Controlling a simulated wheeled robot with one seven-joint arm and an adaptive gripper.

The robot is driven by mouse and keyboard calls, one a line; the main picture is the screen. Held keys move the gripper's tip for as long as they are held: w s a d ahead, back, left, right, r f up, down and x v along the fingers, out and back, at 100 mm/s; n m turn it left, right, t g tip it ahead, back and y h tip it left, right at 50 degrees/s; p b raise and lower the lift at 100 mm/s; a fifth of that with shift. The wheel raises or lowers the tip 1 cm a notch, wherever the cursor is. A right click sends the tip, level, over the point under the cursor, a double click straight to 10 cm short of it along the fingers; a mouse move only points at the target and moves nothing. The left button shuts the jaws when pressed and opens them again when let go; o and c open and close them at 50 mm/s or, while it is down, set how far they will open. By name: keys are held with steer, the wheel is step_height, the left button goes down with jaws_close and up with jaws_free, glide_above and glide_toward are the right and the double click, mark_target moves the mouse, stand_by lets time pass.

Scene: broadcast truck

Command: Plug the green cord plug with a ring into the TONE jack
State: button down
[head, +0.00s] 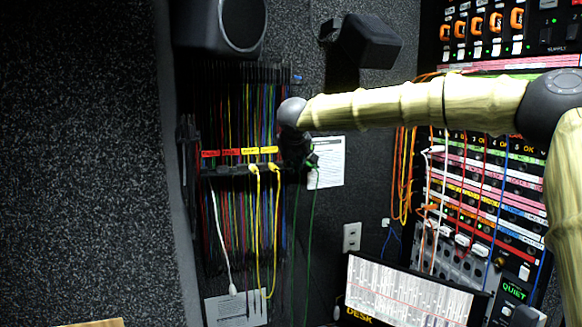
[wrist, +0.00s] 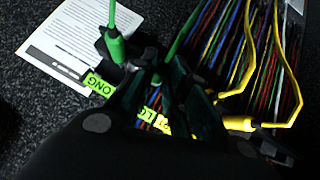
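My gripper (head: 298,150) is at the right end of the cord rack, with dark fingers (wrist: 178,92) in the wrist view. A green plug (wrist: 115,45) with its cord stands beside the fingers, above a green label ending in "ONG" (wrist: 98,85). A second green cord (wrist: 183,30) runs down to the fingertips; its lower end is hidden there, so I cannot tell if it is held. Which green plug has a ring is unclear. Green cords (head: 315,205) hang below my gripper in the head view. The patch bay (head: 480,190) is at the right; I cannot read a TONE label.
The rack (head: 240,167) holds many coloured cords, with yellow plugs (head: 274,167) left of my gripper. A paper sheet (head: 328,165) is on the wall. A sloped DESK panel (head: 410,295) stands below. Orange, red, white and blue cords hang across the patch bay.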

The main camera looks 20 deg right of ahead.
steer(key=shift+r+p, duration=1.3)
steer(key=shift+p, duration=0.5)
steer(key=shift+s, duration=0.15)
steer(key=shift+s+d+p, duration=0.1)
steer(key=shift+s+p, duration=1.1)
steer(key=shift+s, duration=0.2)
steer(key=shift+f, duration=0.1)
